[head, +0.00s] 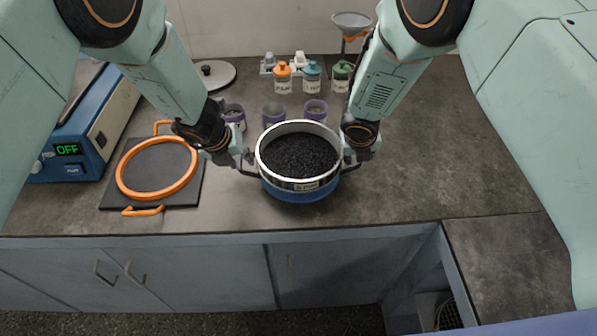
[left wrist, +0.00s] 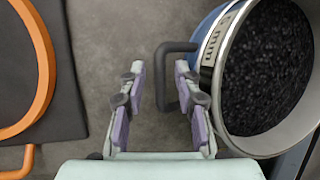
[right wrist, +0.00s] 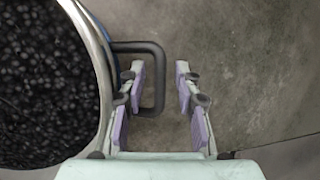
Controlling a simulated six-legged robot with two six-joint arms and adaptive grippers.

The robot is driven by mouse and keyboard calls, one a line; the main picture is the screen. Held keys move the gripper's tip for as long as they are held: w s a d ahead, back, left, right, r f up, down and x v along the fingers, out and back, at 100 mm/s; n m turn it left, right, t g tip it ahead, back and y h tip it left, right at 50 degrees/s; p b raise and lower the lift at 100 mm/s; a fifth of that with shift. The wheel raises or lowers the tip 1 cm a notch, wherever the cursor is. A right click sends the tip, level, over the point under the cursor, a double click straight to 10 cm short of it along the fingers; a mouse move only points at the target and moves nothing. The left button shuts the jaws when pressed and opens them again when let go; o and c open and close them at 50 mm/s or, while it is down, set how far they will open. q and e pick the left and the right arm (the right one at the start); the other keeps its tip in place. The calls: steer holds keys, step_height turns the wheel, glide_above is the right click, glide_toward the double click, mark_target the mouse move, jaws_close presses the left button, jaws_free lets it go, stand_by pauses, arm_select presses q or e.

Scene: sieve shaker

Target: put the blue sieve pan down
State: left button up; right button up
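The blue sieve pan (head: 303,193) is under a steel sieve ring (head: 297,184) filled with black grains (head: 298,157). The stack looks upright on the counter, near its front edge; its underside is hidden. My left gripper (head: 246,163) is at the left dark handle, which also shows in the left wrist view (left wrist: 162,80). That handle's bar lies between the open fingers (left wrist: 162,100). My right gripper (head: 352,162) is at the right handle (right wrist: 158,80). Its fingers (right wrist: 160,100) are also apart, one on each side of the bar.
A black plate with an orange ring (head: 121,176) lies at left, beside a blue box (head: 85,135) showing "OFF". Purple cups (head: 315,109), capped bottles (head: 312,77) and a funnel stand (head: 352,22) are behind. The counter (head: 440,150) at right is clear.

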steer(key=shift+r, duration=0.1)
steer(key=v, duration=0.7)
arm_select(q)
steer(key=v, duration=1.1)
steer(key=shift+r, duration=0.2)
arm_select(e)
steer(key=shift+s+r, duration=0.1)
steer(key=shift+r, duration=0.05)
arm_select(q)
steer(key=shift+s, duration=0.15)
arm_select(e)
steer(key=shift+s, duration=0.1)
